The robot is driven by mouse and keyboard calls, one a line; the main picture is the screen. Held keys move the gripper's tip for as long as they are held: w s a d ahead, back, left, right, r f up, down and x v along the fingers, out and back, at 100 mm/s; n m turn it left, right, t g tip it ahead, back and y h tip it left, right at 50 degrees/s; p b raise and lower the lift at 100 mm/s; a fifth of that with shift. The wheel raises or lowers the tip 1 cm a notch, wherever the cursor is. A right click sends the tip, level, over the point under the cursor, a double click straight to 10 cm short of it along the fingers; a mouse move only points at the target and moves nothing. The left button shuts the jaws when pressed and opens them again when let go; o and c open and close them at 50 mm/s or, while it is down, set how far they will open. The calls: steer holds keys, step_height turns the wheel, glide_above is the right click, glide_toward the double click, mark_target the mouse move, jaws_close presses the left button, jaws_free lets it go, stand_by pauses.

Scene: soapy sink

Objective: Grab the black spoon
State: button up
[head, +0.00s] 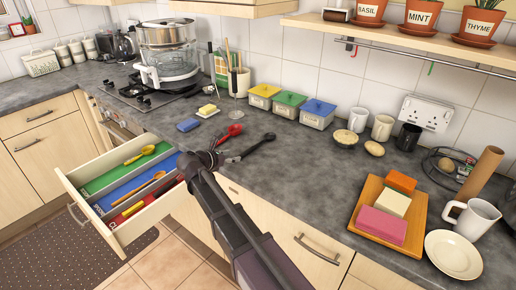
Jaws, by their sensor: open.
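The black spoon (258,144) lies on the grey counter, with its bowl end towards the back right and its handle towards my gripper. My gripper (207,160) is open, just left of the handle end, above the counter's front edge near the open drawer. Whether it touches the handle I cannot tell. A red spoon (235,130) lies just behind, its handle running towards my gripper.
The open drawer (160,206) has green, blue and red compartments; a yellow spoon (140,154) lies in the green one. Lidded tubs (289,105) stand near the wall. The counter right of the black spoon is clear.

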mark_target(242, 154)
steer(key=shift+w+d, duration=0.1)
steer(key=shift+w, duration=0.05)
steer(key=shift+b+x, duration=0.9)
steer(key=shift+x, duration=1.65)
jaws_close()
